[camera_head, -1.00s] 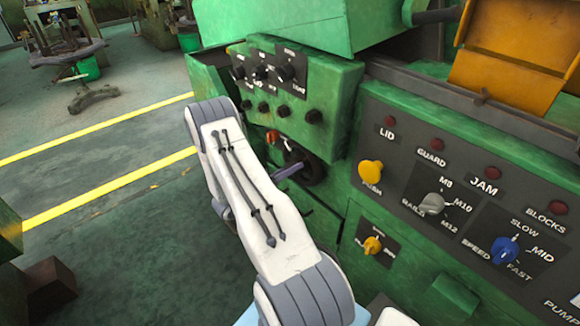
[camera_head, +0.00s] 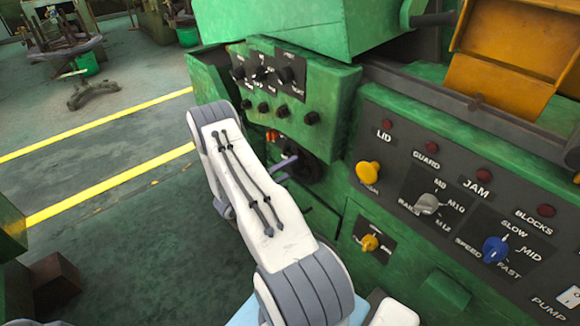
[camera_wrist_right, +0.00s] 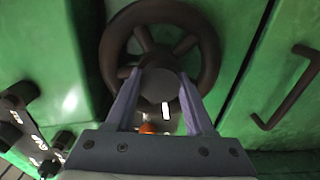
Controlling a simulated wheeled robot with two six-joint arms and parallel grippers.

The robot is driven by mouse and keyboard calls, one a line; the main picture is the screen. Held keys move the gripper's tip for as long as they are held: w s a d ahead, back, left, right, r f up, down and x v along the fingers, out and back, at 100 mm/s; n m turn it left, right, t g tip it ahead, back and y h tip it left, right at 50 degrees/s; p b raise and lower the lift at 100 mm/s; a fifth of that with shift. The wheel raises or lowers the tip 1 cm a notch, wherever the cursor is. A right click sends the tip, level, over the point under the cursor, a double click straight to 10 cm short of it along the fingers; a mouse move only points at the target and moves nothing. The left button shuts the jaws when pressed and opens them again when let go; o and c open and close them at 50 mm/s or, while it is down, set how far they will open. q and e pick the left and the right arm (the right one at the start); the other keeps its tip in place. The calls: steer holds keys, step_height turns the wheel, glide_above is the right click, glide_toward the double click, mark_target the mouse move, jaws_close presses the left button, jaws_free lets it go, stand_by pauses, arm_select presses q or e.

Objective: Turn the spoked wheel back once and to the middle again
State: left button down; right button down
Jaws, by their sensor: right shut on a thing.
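The dark spoked wheel (camera_head: 312,168) is on the green machine's front, below the small knob panel, partly hidden behind my right arm. In the right wrist view the wheel (camera_wrist_right: 209,48) fills the upper middle, with its rim, several spokes and round hub showing. My right gripper (camera_wrist_right: 160,88) reaches to the wheel's hub area, one purple finger on each side, and is shut on the wheel. The exact contact is hard to see. In the head view only a purple finger of the right gripper (camera_head: 288,163) shows. My left gripper is not in view.
A panel with black knobs (camera_head: 270,75) sits above the wheel. To the right is a panel with a yellow push button (camera_head: 368,172), a grey selector (camera_head: 427,204) and a blue speed knob (camera_head: 495,249). A dark handle (camera_wrist_right: 290,90) stands right of the wheel. Open floor lies left.

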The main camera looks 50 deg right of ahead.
steer(key=shift+n, duration=1.1)
steer(key=shift+c, duration=1.3)
jaws_free()
steer(key=b+v, duration=0.1)
steer(key=v, duration=0.9)
steer(key=shift+a, duration=0.2)
steer(key=shift+w, duration=0.1)
